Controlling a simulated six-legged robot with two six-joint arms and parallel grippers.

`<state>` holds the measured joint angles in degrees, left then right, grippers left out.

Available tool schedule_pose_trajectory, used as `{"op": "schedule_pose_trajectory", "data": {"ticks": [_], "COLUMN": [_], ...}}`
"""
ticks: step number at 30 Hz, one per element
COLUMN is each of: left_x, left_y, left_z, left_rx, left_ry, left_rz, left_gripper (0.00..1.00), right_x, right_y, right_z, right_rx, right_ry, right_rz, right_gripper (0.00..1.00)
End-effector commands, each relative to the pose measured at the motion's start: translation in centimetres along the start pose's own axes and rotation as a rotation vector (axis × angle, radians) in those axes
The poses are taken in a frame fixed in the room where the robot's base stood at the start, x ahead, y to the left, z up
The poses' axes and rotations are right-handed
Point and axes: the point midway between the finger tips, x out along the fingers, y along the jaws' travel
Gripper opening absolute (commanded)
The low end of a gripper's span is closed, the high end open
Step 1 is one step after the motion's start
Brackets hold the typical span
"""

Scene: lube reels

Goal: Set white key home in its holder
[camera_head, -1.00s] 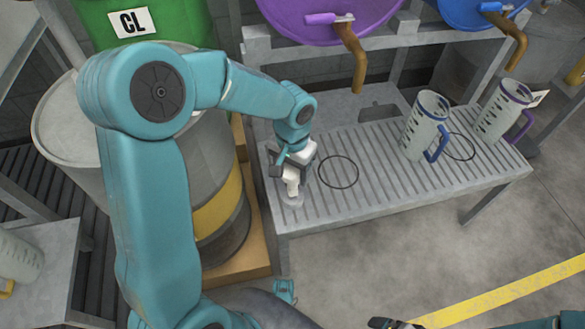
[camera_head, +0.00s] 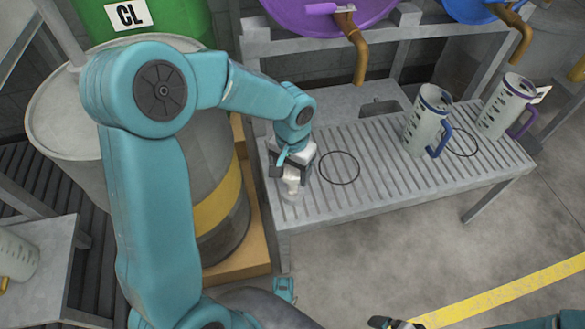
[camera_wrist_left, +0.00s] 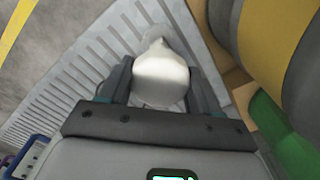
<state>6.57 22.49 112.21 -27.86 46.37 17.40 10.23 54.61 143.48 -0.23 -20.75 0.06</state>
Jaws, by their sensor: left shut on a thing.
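My left gripper (camera_head: 292,178) is at the left front end of the slatted bench. It is shut on the white key (camera_head: 292,187), which points down beneath the jaws. In the left wrist view the white key (camera_wrist_left: 160,78) shows as a pale rounded block between the two dark fingers. A pale round piece at the bench, perhaps the holder (camera_wrist_left: 165,36), lies just beyond the key. I cannot tell whether the key touches it or sits in it. My right gripper (camera_head: 393,323) shows only as dark tips at the bottom edge, so its opening is unclear.
The slatted bench (camera_head: 385,188) has an empty black ring (camera_head: 339,180) right of my left gripper. A blue-handled jug (camera_head: 425,125) and a purple-handled jug (camera_head: 505,108) stand farther right. A grey drum (camera_head: 222,150) stands close left. Brown spouts (camera_head: 355,45) hang behind.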

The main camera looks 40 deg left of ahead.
Motion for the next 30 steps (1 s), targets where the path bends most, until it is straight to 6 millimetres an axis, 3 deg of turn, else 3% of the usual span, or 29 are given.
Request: {"op": "schedule_pose_trajectory", "data": {"ticks": [15, 16, 18, 30], "left_x": [1.4, 1.2, 1.2, 1.2], "left_y": [0.0, 0.0, 0.0, 0.0], "left_z": [0.0, 0.0, 0.0, 0.0], "left_rx": [0.000, 0.000, 0.000, 0.000], "left_ry": [0.000, 0.000, 0.000, 0.000], "left_rz": [0.000, 0.000, 0.000, 0.000], "left_gripper": [0.30, 0.72, 0.92, 0.92], "right_x": [1.0, 0.9, 0.9, 0.5], "right_y": [0.4, 0.3, 0.3, 0.7], "right_z": [0.0, 0.0, 0.0, -0.7], "right_rx": [0.000, 0.000, 0.000, 0.018], "right_ry": [0.000, 0.000, 0.000, 0.018], "right_rz": [0.000, 0.000, 0.000, 0.002], "right_gripper": [1.00, 1.00, 1.00, 1.00]}}
